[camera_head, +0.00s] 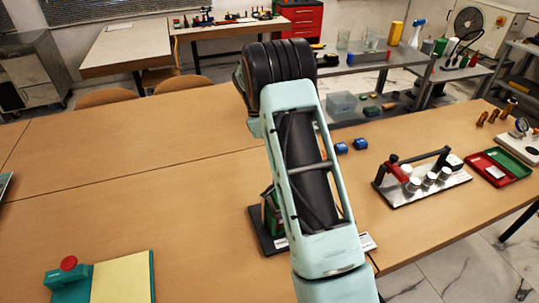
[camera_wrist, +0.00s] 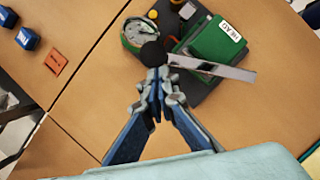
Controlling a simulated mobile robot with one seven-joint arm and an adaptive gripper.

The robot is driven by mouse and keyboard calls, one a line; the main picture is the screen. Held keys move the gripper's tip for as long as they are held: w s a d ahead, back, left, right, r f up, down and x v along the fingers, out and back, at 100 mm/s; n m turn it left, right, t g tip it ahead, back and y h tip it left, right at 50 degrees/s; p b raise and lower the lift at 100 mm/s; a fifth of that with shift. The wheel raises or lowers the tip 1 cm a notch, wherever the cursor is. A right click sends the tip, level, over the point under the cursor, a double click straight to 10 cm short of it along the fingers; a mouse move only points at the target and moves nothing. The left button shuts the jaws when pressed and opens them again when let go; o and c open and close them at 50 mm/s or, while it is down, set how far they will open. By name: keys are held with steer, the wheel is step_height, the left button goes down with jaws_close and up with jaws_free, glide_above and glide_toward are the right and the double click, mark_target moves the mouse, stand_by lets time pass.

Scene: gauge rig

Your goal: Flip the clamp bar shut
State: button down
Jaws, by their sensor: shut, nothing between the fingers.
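A round dial gauge (camera_wrist: 135,33) is beside the knob. My gripper (camera_wrist: 157,74) is shut and empty, its fingertips right by the knob; I cannot tell if they touch. Another rig (camera_head: 408,190) with a black bar (camera_head: 428,159) and red end stands at the right; which bar is the clamp bar is unclear.
Blue blocks (camera_head: 360,143) lie behind the device. Red and green trays (camera_head: 498,167) are at the far right. A teal and yellow board (camera_head: 122,278) lies at the front left. The left and middle of the wooden table are mostly clear.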

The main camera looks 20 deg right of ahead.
steer(key=s+d+m, duration=0.1)
steer(key=s+d+m+g, duration=0.1)
steer(key=s+m, duration=0.1)
steer(key=shift+d+y, duration=0.2)
steer(key=shift+y, duration=0.2)
steer(key=shift+s+d+m+y, duration=0.25)
steer(key=shift+s+m, duration=0.45)
steer(key=shift+m, duration=0.1)
steer(key=shift+s+d+m+y, duration=0.2)
steer(key=shift+s+m+y, duration=0.05)
steer(key=shift+s+m, duration=0.5)
steer(key=shift+g, duration=0.3)
